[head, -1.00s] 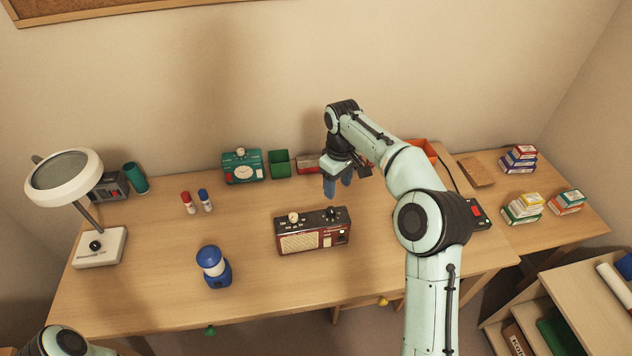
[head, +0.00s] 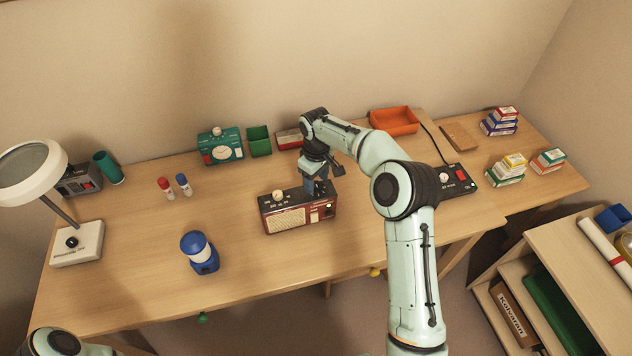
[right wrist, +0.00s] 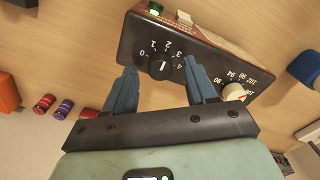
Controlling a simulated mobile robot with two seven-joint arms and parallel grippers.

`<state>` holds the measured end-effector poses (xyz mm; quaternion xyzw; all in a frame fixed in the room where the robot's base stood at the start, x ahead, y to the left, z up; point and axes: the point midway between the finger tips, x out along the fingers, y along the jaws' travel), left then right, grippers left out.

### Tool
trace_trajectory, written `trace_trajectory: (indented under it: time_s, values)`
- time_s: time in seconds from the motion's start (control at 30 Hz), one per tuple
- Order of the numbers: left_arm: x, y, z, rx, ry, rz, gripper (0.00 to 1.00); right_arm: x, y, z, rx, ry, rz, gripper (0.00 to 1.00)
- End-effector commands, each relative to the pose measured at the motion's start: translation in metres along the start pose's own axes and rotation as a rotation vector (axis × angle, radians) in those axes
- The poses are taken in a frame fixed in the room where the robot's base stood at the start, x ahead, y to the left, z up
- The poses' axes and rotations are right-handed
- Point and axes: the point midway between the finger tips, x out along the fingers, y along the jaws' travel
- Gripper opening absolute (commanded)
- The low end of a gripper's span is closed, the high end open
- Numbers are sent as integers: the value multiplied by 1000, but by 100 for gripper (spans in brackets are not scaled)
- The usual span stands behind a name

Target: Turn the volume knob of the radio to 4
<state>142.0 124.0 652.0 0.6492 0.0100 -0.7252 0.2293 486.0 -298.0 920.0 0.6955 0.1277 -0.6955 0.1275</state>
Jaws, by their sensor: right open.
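The red radio (head: 290,219) with a dark top stands upright on the desk; it also shows in the right wrist view (right wrist: 210,62). Its black volume knob (right wrist: 162,67) has a white line and a scale from 0 to 4. The line seems to point near 2. A cream tuning knob (right wrist: 234,92) sits at the other end of the top. My right gripper (head: 319,187) is open, pointing down over the radio's right end. In the right wrist view its blue fingertips (right wrist: 159,65) lie on either side of the volume knob, with no clear contact. My left gripper is out of view.
A blue lantern (head: 200,253) stands left of the radio. A teal clock-like device (head: 221,147), a green bin (head: 259,141) and a red box (head: 289,138) stand behind it. A black device with a red button (head: 455,182) is at right. The desk before the radio is clear.

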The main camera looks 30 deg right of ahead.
Motion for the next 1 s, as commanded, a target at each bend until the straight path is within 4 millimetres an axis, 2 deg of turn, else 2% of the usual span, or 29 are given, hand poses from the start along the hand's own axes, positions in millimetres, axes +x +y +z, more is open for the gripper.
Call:
trace_trajectory:
  time_s: [0.13, 0.4, 0.43, 0.6, 1.0]
  values:
    - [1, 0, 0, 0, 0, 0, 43, 9, 0, 0, 0, 0, 0, 56]
    - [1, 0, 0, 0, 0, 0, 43, 10, 0, 0, 0, 1, 0, 56]
    - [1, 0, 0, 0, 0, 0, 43, 10, 0, 0, 0, 1, 0, 53]
    - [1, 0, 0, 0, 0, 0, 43, 10, 0, 0, 0, 1, 0, 0]
    - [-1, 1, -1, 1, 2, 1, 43, 9, 0, -1, 58, 1, 2, 0]
